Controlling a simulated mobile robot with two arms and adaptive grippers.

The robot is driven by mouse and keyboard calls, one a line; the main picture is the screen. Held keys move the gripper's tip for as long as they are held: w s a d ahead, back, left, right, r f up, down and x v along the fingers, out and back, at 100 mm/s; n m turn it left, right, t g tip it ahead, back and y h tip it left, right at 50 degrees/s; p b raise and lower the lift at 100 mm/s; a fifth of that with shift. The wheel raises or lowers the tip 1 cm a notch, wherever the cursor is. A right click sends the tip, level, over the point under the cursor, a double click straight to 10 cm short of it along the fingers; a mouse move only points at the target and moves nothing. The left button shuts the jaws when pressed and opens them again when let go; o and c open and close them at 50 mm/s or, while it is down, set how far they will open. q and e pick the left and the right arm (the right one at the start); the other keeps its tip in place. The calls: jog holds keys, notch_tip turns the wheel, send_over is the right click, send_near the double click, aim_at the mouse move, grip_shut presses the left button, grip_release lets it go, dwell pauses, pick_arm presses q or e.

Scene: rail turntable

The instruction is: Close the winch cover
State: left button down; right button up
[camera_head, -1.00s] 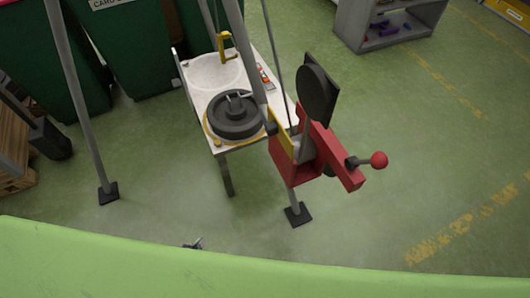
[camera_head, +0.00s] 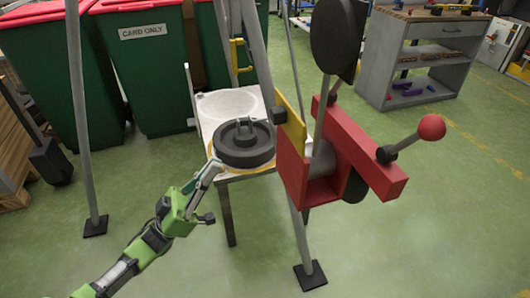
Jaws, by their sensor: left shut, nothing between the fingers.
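The winch is a red housing (camera_head: 350,150) with a yellow side plate (camera_head: 290,130), fixed on a grey pole frame. A dark round plate with a flat panel (camera_head: 332,38), which looks like the cover, stands raised above the housing and leaves its top open. A crank with a red ball knob (camera_head: 431,127) sticks out to the right. My left gripper (camera_head: 212,166) is shut and empty, at the front left edge of the small table, left of the winch and apart from it. My right gripper is not in view.
A dark round weight (camera_head: 245,144) sits on the small white table (camera_head: 204,112) behind my left gripper. Slim grey poles (camera_head: 84,130) stand on black feet around it. Green bins (camera_head: 150,75) are behind and a grey shelf unit (camera_head: 412,65) is at back right. The floor in front is clear.

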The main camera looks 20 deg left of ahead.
pick_arm(q)
jog(key=g+h, duration=0.1)
jog(key=p, duration=0.1)
send_near(271, 113)
notch_tip(271, 113, up, 5)
jog(key=d, duration=0.1)
jog(key=w+d, duration=0.1)
jog(key=d, duration=0.1)
jog(key=shift+w+d+f+m, duration=0.15)
jog(key=shift+w+f+m, duration=0.05)
jog(key=shift+w+m, duration=0.2)
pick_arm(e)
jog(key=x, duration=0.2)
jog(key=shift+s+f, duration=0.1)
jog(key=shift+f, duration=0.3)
pick_arm(q)
jog(key=shift+w, duration=0.1)
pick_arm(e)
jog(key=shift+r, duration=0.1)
